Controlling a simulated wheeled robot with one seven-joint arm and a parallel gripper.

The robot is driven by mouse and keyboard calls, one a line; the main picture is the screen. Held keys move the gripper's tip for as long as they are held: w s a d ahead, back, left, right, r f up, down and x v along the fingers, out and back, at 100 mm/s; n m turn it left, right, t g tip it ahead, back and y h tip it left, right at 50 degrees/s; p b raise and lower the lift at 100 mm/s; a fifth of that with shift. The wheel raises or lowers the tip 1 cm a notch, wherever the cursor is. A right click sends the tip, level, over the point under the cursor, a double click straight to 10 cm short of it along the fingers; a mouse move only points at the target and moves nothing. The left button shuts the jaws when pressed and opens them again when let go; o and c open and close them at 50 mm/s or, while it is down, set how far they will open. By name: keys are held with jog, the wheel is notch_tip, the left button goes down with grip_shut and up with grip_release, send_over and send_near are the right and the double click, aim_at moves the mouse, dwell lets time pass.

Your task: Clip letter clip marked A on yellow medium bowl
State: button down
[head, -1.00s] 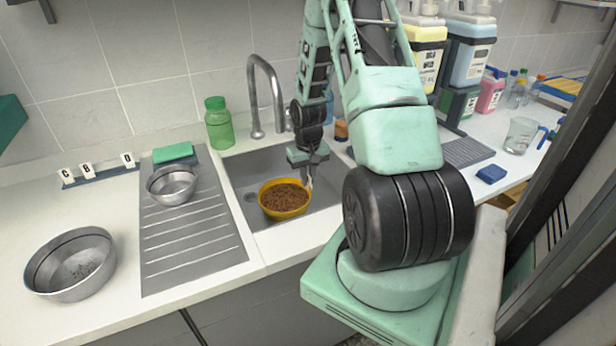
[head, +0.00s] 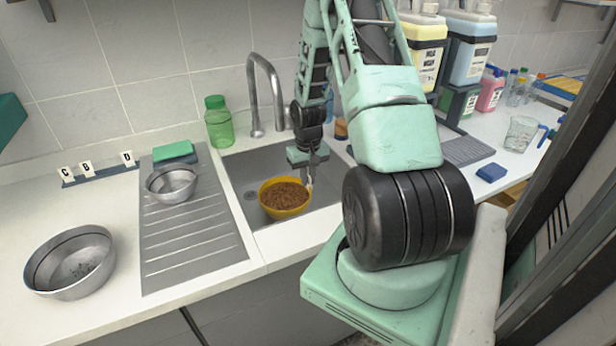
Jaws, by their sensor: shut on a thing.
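The yellow bowl (head: 285,210), filled with brown kibble, sits in the steel sink. My gripper (head: 309,179) points down at the bowl's right rim, shut on a small pale clip (head: 309,185). The clip is at the rim, but I cannot tell whether it grips the rim or is only beside it. Its letter is too small to read.
A small steel bowl (head: 172,186) stands on the ridged drainboard (head: 190,245), near a green sponge (head: 174,149). A larger steel bowl (head: 70,232) is at the front left. The faucet (head: 253,90) and green bottle (head: 218,125) stand behind the sink.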

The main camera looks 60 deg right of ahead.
jog(key=shift+f, duration=0.1)
dwell(0.3)
jog(key=c, duration=0.9)
grip_release()
jog(key=shift+r+p, duration=2.15)
jog(key=shift+r, duration=0.35)
